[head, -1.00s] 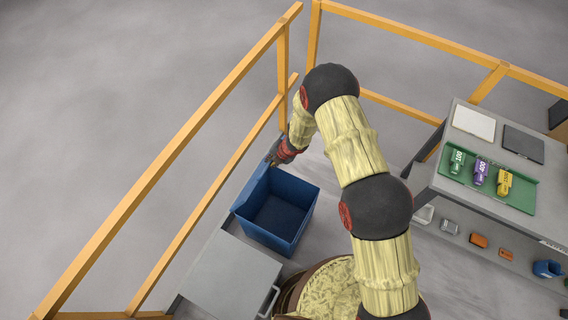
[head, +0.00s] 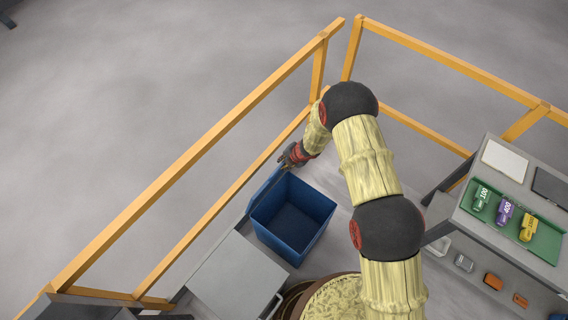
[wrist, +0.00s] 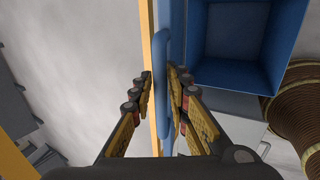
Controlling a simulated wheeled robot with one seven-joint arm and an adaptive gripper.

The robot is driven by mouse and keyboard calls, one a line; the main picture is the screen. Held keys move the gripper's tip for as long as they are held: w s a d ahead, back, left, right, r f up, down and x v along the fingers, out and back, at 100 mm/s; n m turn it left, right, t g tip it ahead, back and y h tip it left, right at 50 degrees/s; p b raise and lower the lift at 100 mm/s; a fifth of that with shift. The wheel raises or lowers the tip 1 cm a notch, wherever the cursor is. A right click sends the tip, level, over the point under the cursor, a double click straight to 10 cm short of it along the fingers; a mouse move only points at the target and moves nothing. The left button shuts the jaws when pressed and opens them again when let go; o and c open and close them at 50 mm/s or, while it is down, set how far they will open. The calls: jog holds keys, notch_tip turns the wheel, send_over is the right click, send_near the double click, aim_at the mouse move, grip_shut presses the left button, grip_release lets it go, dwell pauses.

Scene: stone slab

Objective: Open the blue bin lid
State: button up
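The blue bin (head: 275,240) stands with its top uncovered and looks empty inside. Its blue lid (head: 263,192) stands raised along the far left edge of the bin, seen nearly edge-on. My gripper (head: 290,160) is at the far end of the lid. In the wrist view, my gripper (wrist: 160,80) has its fingers apart, one on each side of a blue bar on the lid (wrist: 163,105). The right finger is against or very near the bar; a gap shows at the left finger. The bin (wrist: 237,75) opens to the right of the gripper.
A yellow rail (head: 215,210) runs close behind the lid. A grey cabinet (head: 235,275) stands beside the bin at the near left. A grey workbench (head: 510,185) with a green tray (head: 545,240) of several labelled items is at the right.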

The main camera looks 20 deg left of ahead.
jog(key=shift+o, duration=1.1)
jog(key=shift+s+f, duration=0.1)
jog(key=shift+f, duration=0.05)
jog(key=v, duration=1.2)
